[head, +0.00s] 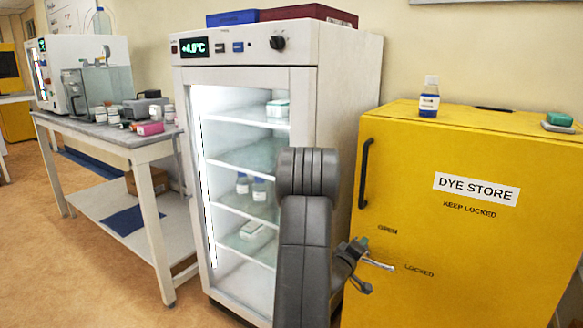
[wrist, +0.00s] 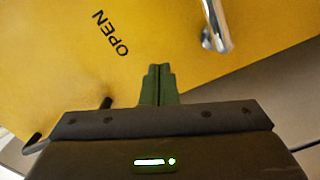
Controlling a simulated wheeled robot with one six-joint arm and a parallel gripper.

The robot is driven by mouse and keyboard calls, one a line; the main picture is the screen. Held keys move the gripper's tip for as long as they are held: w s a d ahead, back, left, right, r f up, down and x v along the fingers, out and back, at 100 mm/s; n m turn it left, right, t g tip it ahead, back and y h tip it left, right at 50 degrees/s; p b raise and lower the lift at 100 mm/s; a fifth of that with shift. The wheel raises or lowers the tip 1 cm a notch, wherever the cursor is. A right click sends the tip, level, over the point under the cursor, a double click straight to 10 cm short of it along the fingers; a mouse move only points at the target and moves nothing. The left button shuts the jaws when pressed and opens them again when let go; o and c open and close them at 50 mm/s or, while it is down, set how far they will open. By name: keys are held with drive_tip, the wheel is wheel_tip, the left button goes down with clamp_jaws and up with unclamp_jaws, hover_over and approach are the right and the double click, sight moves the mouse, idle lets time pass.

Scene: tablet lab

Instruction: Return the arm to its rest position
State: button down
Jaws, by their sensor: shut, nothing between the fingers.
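My grey arm stands raised in front of the fridge in the head view, bent at the elbow. My gripper (head: 361,243) is low on the right of the arm, close to the yellow dye store cabinet (head: 470,265) and beside its metal lever handle (head: 378,264). In the wrist view my green fingers (wrist: 158,70) are shut together and empty. They point at the yellow door (wrist: 150,30), left of the lever handle (wrist: 216,28) and below the word OPEN. The fingers look apart from the lever. The lever points toward the LOCKED label in the head view.
The glass-door fridge (head: 345,80) stands behind my arm. A blue-labelled bottle (head: 429,100) and a green-topped item (head: 559,120) sit on the cabinet. A black vertical handle (head: 364,172) sticks out of its door. A bench (head: 120,137) is at left, with open floor before it.

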drive_tip(key=shift+w+a+f+n+p, duration=0.1)
drive_tip(key=shift+w+a+n+p, duration=0.25)
drive_tip(key=shift+n, duration=0.4)
drive_tip(key=shift+w+a+n+p, duration=0.15)
drive_tip(key=shift+a+n+p, duration=0.25)
drive_tip(key=shift+n, duration=0.4)
drive_tip(key=shift+w+a+f+n+p, duration=0.1)
drive_tip(key=shift+w+a+n+p, duration=0.25)
drive_tip(key=shift+n, duration=0.4)
drive_tip(key=shift+s, duration=0.1)
drive_tip(key=shift+a, duration=0.1)
